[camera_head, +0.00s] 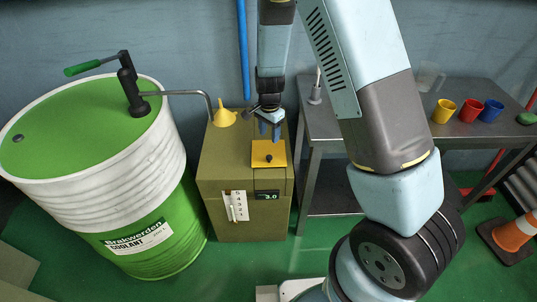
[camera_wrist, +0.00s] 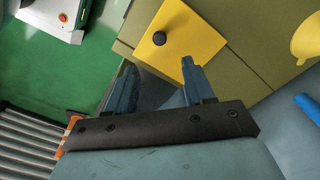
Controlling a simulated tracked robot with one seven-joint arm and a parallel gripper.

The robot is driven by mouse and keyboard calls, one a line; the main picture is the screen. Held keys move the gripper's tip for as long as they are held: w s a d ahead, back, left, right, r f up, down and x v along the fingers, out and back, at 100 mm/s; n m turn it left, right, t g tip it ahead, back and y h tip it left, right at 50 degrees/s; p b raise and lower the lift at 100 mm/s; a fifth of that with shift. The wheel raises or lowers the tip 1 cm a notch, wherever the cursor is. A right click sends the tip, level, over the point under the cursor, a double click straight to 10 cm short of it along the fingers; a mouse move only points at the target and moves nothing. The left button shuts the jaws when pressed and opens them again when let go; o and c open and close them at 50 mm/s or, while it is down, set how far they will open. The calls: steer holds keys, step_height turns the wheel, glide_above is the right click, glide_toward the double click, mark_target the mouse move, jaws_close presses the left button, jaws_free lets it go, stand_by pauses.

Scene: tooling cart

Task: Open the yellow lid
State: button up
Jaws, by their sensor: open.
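The yellow lid (camera_head: 262,157) is a flat square plate with a black knob (camera_head: 268,157) on it. It lies on top of the olive-green box (camera_head: 216,164), toward the box's right side, and looks closed. In the wrist view the lid (camera_wrist: 193,43) and its dark knob (camera_wrist: 159,38) show ahead of the fingertips. My gripper (camera_head: 268,130) hangs over the top of the box, just behind the knob in the head view. In the wrist view my gripper (camera_wrist: 159,75) has its two blue fingers apart with nothing between them. Neither finger is seen touching the knob.
A yellow funnel (camera_head: 225,117) sits on the box's left rear, under a pipe from the green and white coolant drum (camera_head: 150,170). A grey metal table (camera_head: 320,122) stands right, with yellow (camera_head: 444,110), red (camera_head: 470,110) and blue (camera_head: 491,110) cups. A traffic cone (camera_head: 513,234) stands far right.

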mark_target(269, 156)
step_height(269, 156, down, 11)
steer(key=shift+f, duration=0.15)
stand_by(0.4)
jaws_close()
stand_by(0.4)
